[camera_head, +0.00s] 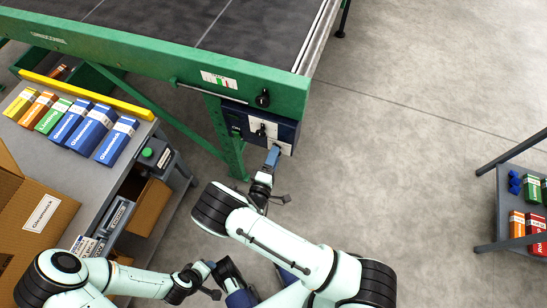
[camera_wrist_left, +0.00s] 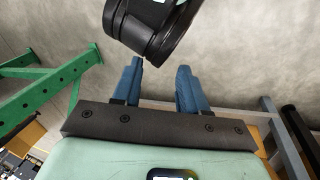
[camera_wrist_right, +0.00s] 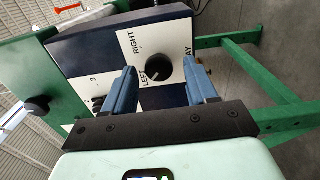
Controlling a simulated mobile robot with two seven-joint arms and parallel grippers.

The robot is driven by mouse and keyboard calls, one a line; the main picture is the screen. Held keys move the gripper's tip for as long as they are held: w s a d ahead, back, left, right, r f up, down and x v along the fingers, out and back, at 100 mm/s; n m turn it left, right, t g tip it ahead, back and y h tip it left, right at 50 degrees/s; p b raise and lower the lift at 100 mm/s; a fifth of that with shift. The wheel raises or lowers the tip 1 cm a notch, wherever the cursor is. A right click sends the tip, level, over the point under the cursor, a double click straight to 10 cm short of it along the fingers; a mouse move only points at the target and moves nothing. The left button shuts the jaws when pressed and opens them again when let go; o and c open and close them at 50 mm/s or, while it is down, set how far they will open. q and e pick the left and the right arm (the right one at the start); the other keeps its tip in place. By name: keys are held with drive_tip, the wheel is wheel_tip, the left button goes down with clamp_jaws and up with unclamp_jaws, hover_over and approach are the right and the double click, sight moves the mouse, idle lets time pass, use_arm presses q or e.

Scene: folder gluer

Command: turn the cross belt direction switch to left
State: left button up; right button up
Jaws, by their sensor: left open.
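The cross belt direction switch is a round black knob (camera_wrist_right: 162,67) on a white plate, in the right wrist view. RIGHT is printed above it and LEFT at its lower left; another label at its right is partly hidden. In the head view my right gripper (camera_head: 273,156) is at the lower face of the dark blue control box (camera_head: 287,133). My left gripper (camera_wrist_left: 160,75) is open and empty, low down.
Another black knob (camera_head: 262,98) sits on the green conveyor frame (camera_head: 160,62) above the box. A grey table (camera_head: 90,160) with several coloured cartons stands at the left. A shelf (camera_head: 482,205) stands at the far right. The floor between is clear.

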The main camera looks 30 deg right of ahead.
use_arm(q)
drive_tip(key=shift+s+d+r+p, duration=0.25)
drive_tip(key=shift+s+r+p, duration=0.1)
drive_tip(key=shift+s, duration=0.1)
drive_tip(key=shift+s+d+r+p, duration=0.25)
drive_tip(key=shift+s+r, duration=0.1)
drive_tip(key=shift+s, duration=0.1)
use_arm(e)
drive_tip(key=v, duration=1.3)
drive_tip(key=shift+s, duration=0.15)
drive_tip(key=shift+a, duration=0.1)
